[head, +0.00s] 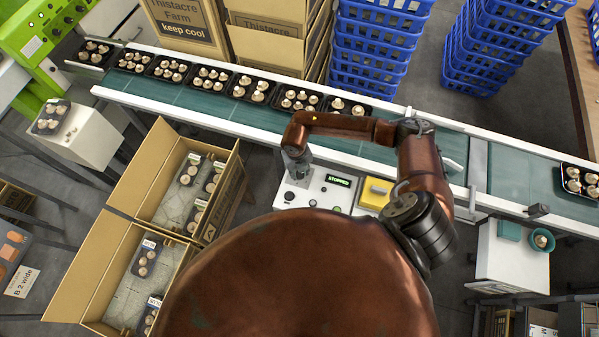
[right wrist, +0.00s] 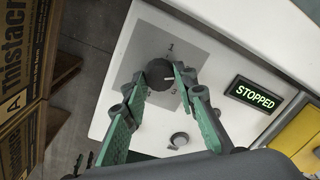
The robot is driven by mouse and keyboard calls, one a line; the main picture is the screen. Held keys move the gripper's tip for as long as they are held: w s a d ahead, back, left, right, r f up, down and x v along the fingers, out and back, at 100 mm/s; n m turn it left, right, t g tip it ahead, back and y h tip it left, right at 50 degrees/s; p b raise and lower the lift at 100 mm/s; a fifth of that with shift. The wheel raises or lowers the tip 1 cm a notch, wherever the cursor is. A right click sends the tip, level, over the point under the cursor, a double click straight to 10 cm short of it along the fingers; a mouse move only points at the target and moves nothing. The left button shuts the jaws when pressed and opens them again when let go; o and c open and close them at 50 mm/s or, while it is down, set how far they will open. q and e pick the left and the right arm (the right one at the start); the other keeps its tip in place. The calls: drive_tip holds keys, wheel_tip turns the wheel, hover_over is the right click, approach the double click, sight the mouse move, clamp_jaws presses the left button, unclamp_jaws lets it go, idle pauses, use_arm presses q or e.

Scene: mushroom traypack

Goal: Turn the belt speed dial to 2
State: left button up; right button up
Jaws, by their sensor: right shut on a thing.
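The belt speed dial (right wrist: 158,74) is a dark round knob on a grey plate in the right wrist view. My right gripper (right wrist: 160,79) has its green fingers on both sides of the knob and is shut on it. The figures 1 and 3 show on the plate; the spot between them is covered by the right-hand finger. A pale mark on the knob points right, towards that finger. In the head view my right gripper (head: 296,162) reaches down onto the white control panel (head: 312,196) and hides the dial. My left gripper is not in view.
A lit display (right wrist: 255,95) reads STOPPED. A small round knob (right wrist: 179,140) and a yellow box (head: 375,193) are beside it. The green conveyor belt (head: 225,111) carries mushroom trays behind the panel. Open cardboard boxes (head: 120,212) stand at left, blue crates (head: 378,45) at the back.

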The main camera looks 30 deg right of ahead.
sight(298, 174)
idle(0.4)
drive_tip(key=o, duration=1.2)
drive_tip(key=shift+c, duration=0.2)
wheel_tip(298, 174, up, 12)
drive_tip(key=shift+a, duration=0.35)
